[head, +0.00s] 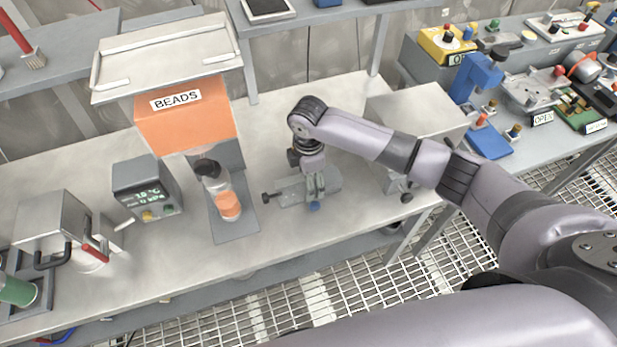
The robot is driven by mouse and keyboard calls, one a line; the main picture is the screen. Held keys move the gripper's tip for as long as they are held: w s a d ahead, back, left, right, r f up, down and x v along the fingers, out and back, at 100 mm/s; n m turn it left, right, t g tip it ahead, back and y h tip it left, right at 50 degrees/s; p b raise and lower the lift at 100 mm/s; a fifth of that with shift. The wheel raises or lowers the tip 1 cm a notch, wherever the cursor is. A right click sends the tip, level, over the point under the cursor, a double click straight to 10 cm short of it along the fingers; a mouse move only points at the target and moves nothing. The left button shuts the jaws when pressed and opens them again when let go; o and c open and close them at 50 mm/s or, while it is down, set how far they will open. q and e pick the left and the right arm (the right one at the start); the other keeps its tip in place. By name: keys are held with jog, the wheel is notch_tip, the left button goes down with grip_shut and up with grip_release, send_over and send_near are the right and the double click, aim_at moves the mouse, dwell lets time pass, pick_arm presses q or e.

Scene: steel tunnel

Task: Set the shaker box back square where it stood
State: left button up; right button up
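No label marks the shaker box. A plain pale grey box (418,108) stands at the right end of the bench, partly hidden behind my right arm, and may be it; its lower front and base are mostly covered. My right gripper (316,188) points down at a low grey device (292,190) with a dark side knob and a blue part, left of that box. The fingers overlap the device; I cannot tell whether they touch it or how far they are open. My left gripper is not in view.
The bench (265,262) also carries an orange BEADS hopper (186,118) above an orange-banded bottle (228,204), a dark display unit (148,188) and a grey box with a red handle (55,222). A side bench (545,150) at right holds several devices. Grating floor lies in front.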

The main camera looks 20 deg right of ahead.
notch_tip(320, 180, up, 12)
jog(key=b, duration=0.1)
jog(key=shift+r, duration=0.2)
dwell(0.3)
jog(key=shift+f, duration=0.1)
